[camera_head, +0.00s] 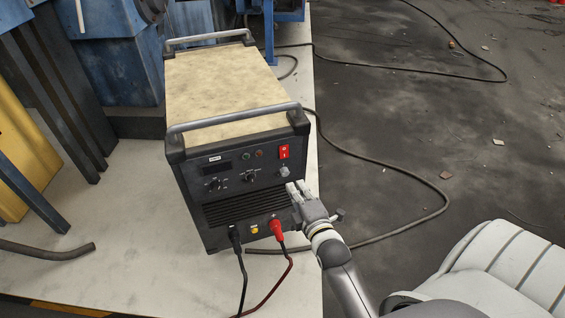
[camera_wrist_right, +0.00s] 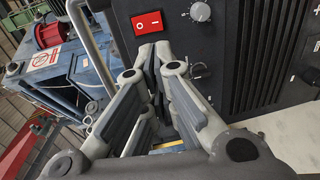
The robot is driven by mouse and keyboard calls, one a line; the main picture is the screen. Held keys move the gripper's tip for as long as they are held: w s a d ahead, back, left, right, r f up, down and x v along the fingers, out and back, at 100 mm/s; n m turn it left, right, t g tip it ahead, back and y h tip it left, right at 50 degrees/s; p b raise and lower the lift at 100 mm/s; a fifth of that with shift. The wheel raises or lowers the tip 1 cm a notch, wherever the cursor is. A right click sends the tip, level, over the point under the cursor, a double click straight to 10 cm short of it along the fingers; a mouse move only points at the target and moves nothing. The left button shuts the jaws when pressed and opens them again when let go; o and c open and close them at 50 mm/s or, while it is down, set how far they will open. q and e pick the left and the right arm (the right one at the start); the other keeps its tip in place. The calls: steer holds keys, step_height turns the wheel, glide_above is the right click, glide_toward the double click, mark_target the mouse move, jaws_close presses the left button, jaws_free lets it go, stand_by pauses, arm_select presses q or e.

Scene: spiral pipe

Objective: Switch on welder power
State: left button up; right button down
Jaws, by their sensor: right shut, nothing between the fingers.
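The welder (camera_head: 232,130) is a box with a beige top, two grey bar handles and a dark front panel, standing on a pale platform. Its red rocker power switch (camera_head: 284,152) is at the upper right of the front panel; it also shows in the right wrist view (camera_wrist_right: 147,23), marked O and I. My right gripper (camera_head: 297,187) is shut and empty, close to the panel's right side, below the switch. In the wrist view its fingertips (camera_wrist_right: 155,52) are just under the switch; I cannot tell if they touch the panel. My left gripper is not in view.
A grey knob (camera_head: 284,171) is just below the switch. Black and red cable plugs (camera_head: 277,228) stick out of the lower panel. Blue machinery (camera_head: 120,70) stands to the left and behind. A dark cable (camera_head: 400,232) lies on the floor at right.

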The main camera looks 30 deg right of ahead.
mark_target(280, 158)
steer(key=x, duration=1.1)
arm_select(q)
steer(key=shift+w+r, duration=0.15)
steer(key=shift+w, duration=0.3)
arm_select(e)
steer(key=shift+x, duration=0.75)
steer(key=shift+f, duration=0.1)
